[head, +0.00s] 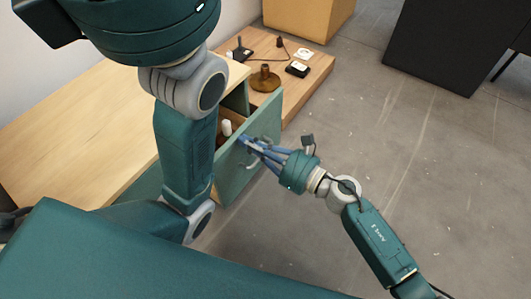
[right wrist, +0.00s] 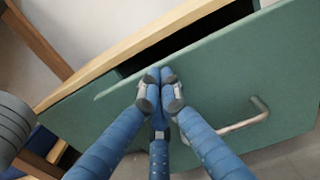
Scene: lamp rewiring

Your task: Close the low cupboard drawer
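The low cupboard has a light wooden top (head: 75,125) and a green body. Its drawer stands open, and its green front (head: 262,125) is out from the cupboard. The drawer front fills much of the right wrist view (right wrist: 95,120), with a dark gap behind its upper edge. A metal bar handle (right wrist: 245,118) is on it, right of my fingertips. My right gripper (head: 248,143) is at the outer face of the front. Its blue fingers are together in the right wrist view (right wrist: 160,92), with nothing seen between them; contact is unclear. My left gripper is not in view.
A white object (head: 226,128) is inside the drawer. A low wooden platform (head: 318,68) behind holds a brass lamp base (head: 265,80) and small dark parts. A dark cabinet (head: 440,45) stands at the back right. The grey floor (head: 400,130) on the right is clear.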

